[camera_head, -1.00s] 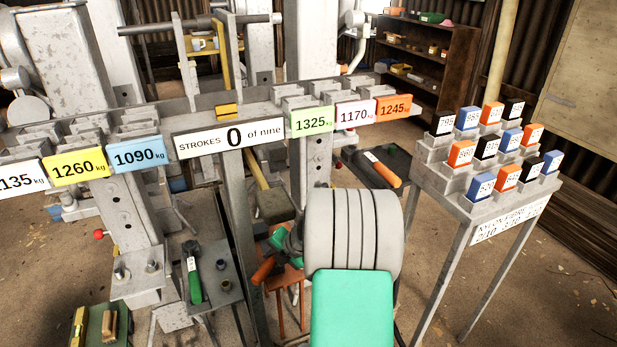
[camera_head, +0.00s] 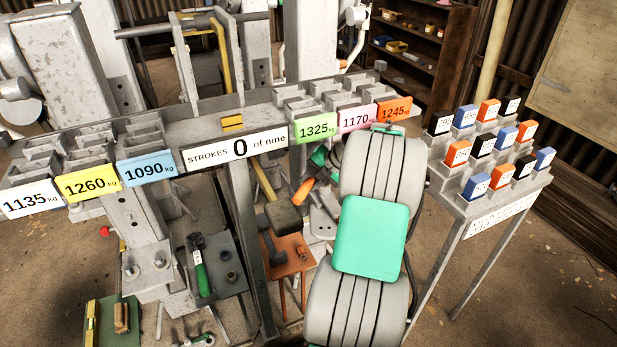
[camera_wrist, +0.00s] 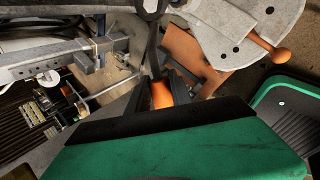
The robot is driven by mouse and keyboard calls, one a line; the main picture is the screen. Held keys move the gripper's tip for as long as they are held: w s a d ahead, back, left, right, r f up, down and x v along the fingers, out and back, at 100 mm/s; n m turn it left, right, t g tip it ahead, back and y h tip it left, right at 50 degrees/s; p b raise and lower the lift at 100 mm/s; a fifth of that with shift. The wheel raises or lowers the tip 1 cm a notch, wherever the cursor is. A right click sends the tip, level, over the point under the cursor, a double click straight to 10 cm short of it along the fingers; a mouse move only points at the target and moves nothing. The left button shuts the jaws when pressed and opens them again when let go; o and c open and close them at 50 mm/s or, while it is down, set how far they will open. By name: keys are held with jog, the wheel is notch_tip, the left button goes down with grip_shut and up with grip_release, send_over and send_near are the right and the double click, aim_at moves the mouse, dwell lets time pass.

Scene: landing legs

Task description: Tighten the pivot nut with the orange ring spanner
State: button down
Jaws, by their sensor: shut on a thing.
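My gripper (camera_wrist: 166,84) is shut on an orange piece (camera_wrist: 161,95), which I take to be the orange ring spanner. In the head view its orange end (camera_head: 303,191) sticks out to the lower left of my gripper, in front of the grey frame and below the green 1325 kg plate. The spanner's ring end cannot be made out. I cannot pick out the pivot nut with certainty. In the wrist view a grey plate with holes (camera_wrist: 240,28) stands beyond the fingers. A board (camera_head: 236,147) reads STROKES 0 of nine.
A beam with weight plates (camera_head: 147,167) crosses the view. A stand of numbered blocks (camera_head: 484,215) is at the right. Floor shows at lower right.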

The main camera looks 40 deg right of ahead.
jog(key=shift+w+d+r, duration=0.15)
jog(key=shift+d+r, duration=0.1)
jog(key=shift+r, duration=0.4)
jog(key=shift+w+d+r, duration=0.1)
jog(key=shift+d+r, duration=0.15)
jog(key=shift+r, duration=0.35)
notch_tip(320, 180, down, 7)
jog(key=b, duration=0.2)
jog(key=shift+s+r, duration=0.15)
jog(key=shift+r, duration=0.05)
jog(key=shift+f+b, duration=0.1)
jog(key=shift+b, duration=0.3)
jog(key=shift+s, duration=0.1)
jog(key=shift+b, duration=0.55)
jog(key=shift+b, duration=0.55)
jog(key=shift+f+b, duration=1.05)
jog(key=shift+b, duration=0.5)
